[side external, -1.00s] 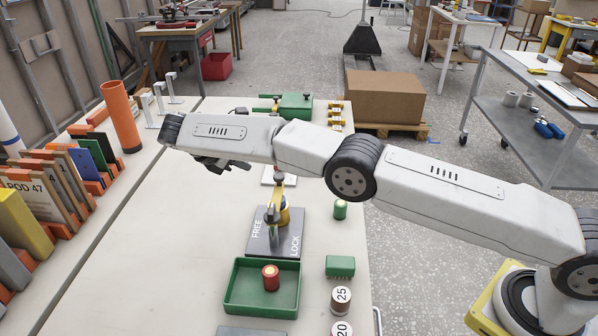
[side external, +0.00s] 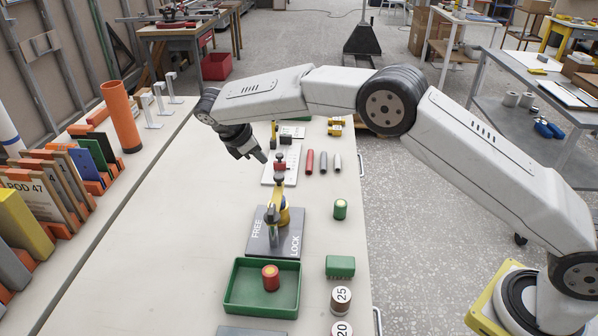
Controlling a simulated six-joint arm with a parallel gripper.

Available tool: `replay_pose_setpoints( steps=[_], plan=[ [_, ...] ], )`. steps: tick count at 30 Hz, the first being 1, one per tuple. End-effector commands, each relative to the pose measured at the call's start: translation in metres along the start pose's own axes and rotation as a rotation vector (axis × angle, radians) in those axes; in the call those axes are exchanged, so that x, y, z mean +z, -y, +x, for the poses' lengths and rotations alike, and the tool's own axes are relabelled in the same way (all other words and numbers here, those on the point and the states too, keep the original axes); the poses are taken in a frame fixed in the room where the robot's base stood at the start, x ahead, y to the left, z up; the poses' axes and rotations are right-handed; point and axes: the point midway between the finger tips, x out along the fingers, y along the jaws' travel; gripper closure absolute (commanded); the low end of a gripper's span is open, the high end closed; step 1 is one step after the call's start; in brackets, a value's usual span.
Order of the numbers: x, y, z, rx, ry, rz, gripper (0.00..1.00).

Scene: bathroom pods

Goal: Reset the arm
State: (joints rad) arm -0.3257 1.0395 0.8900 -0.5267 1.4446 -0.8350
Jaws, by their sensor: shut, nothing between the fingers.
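My gripper (side external: 262,158) hangs from the wrist above the work table, pointing down and to the right in the side external view. It is shut and empty. Its tips appear close to a small red-topped piece on a white plate (side external: 292,175), but I cannot tell the exact gap. My arm reaches in from the right, bent upward at the elbow.
A FREE/LOCK plate (side external: 262,243) with a yellow lever fixture, a green tray (side external: 235,290) holding a red cylinder (side external: 271,278), a green block (side external: 340,266) and a green cylinder (side external: 340,209) stand on the table. An orange tube (side external: 121,118) stands left. The left-middle tabletop is clear.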

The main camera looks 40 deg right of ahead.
Motion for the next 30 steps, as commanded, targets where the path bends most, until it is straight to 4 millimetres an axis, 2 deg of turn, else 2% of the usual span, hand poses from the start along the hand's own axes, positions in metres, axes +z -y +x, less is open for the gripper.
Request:
replay_pose_setpoints(
  steps=[8, 14, 23, 30],
  plan=[
    [0.029, 0.018, 0.009, -0.031, -0.119, 0.154, 1.0],
    [0.048, 0.039, 0.017, -0.062, -0.201, 0.279, 1.0],
    [0.078, 0.081, 0.028, -0.12, -0.315, 0.492, 1.0],
    [0.101, 0.121, 0.038, -0.171, -0.395, 0.679, 1.0]
  ],
)
